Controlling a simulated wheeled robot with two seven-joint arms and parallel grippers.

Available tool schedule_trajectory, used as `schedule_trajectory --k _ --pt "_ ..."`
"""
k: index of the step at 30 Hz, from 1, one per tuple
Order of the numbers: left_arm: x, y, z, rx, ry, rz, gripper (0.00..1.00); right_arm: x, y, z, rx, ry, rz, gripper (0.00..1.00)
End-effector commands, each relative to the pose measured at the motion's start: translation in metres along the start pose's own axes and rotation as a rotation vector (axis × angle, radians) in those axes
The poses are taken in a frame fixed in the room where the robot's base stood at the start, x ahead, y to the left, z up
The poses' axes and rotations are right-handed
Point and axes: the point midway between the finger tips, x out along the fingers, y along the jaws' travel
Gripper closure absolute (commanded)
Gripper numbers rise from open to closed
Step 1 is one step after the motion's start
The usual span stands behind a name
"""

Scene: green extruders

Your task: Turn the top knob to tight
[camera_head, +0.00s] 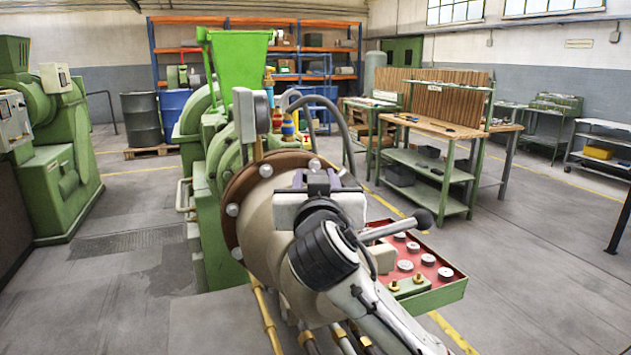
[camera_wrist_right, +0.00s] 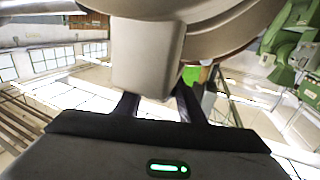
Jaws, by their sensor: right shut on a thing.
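The green extruder (camera_head: 217,150) stands in the middle of the head view, with a round beige end (camera_head: 258,215) and a brown bolted flange facing me. My right gripper (camera_head: 318,182) is up against the top of this end, with its arm coming in from the lower right. In the right wrist view, a beige block-shaped knob (camera_wrist_right: 147,62) sits between the two dark fingers of the right gripper (camera_wrist_right: 156,104), which is shut on it. In the head view the gripper hides the knob, and its turn position cannot be read. My left gripper is not in view.
A lever with a black ball end (camera_head: 422,218) sticks out right of my right wrist. Below it is a red panel (camera_head: 440,284) with several round white knobs. A green workbench (camera_head: 428,178) stands farther back right.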

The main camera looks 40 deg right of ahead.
Motion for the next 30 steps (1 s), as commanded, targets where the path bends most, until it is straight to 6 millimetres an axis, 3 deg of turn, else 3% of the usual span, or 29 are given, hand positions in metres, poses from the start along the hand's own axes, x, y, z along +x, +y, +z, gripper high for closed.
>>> schedule_trajectory --k 21,30 --pt "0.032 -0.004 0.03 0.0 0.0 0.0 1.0 0.0 -0.003 0.003 0.0 0.0 0.678 0.87" --pt "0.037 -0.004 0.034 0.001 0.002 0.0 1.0 0.0 -0.001 -0.001 -0.001 0.001 0.948 0.87"
